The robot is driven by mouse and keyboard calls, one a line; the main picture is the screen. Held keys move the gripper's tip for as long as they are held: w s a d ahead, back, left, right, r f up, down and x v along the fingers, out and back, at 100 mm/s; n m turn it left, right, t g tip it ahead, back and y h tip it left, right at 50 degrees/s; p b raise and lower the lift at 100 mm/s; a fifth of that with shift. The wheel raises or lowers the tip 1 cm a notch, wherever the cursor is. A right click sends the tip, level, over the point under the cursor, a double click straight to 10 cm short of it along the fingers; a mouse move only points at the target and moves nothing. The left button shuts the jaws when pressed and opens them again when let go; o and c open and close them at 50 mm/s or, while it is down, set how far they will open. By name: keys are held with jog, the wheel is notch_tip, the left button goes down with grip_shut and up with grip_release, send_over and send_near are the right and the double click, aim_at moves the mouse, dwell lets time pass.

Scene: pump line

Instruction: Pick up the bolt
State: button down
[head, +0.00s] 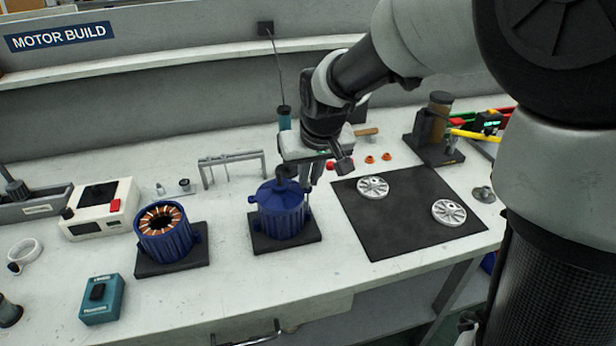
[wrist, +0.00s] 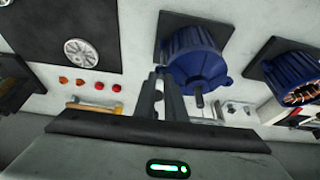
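My gripper (head: 308,185) points down at the right side of the closed blue motor housing (head: 281,212), in the middle of the bench. In the wrist view my gripper's fingers (wrist: 160,74) are close together, with their tips beside the flange of the same blue housing (wrist: 196,62). I cannot make out a bolt for certain in either view; the spot at the fingertips is small and dark. Whether anything is between the fingers cannot be told. The housing stands on a black pad with its shaft up.
An open blue stator housing with copper windings (head: 166,232) stands to the left. A black mat (head: 400,225) with two silver discs lies to the right. A grey stand (head: 232,160), small orange and red parts (head: 370,159) and a teal box (head: 102,299) are around. The front middle is clear.

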jog(key=shift+r, duration=0.1)
notch_tip(320, 180, up, 10)
jog(key=p, duration=0.2)
dwell(0.3)
